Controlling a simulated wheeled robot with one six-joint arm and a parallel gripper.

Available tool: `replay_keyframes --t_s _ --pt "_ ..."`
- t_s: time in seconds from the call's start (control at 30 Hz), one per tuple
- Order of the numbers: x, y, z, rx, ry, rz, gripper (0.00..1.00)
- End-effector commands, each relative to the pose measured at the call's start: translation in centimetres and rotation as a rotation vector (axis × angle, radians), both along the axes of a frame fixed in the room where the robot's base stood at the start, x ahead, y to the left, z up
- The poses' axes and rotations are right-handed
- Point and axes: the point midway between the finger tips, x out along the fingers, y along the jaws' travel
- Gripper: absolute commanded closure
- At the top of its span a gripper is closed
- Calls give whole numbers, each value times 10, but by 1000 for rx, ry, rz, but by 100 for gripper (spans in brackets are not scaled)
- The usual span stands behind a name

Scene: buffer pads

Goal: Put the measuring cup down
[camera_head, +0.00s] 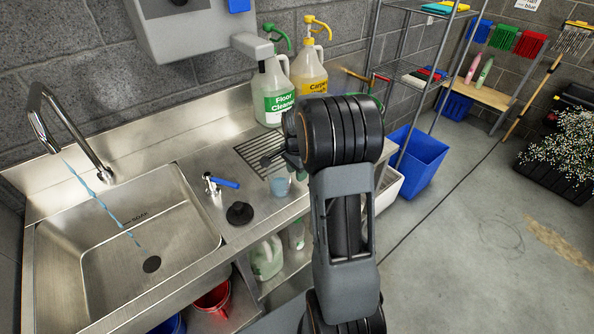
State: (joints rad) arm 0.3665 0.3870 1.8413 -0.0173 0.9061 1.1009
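The measuring cup (279,184) is a small clear cup with light blue liquid in it. It is upright over the steel counter, near the front end of the slotted drain grate. My gripper (282,160) is at the cup's upper part and appears shut on it, with dark finger parts by its rim. My arm's thick black wrist hides much of the gripper and the area to the right of the cup. I cannot tell whether the cup's base touches the counter.
A steel sink (130,250) with running water lies to the left. A blue-handled valve (222,183) and a black stopper (239,213) are left of the cup. The floor cleaner jug (272,95) and yellow jug (309,72) stand behind. A blue bin (425,160) is at the right.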

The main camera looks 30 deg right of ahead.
Motion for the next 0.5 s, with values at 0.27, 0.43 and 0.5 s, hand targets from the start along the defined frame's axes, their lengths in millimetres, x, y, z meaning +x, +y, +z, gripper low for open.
replay_keyframes --t_s 0.27,0.43,0.5 --pt "0 0 6 0 -1 0 61" --pt "1 0 28 -2 -4 0 61" --pt "1 0 42 -1 -5 0 61"
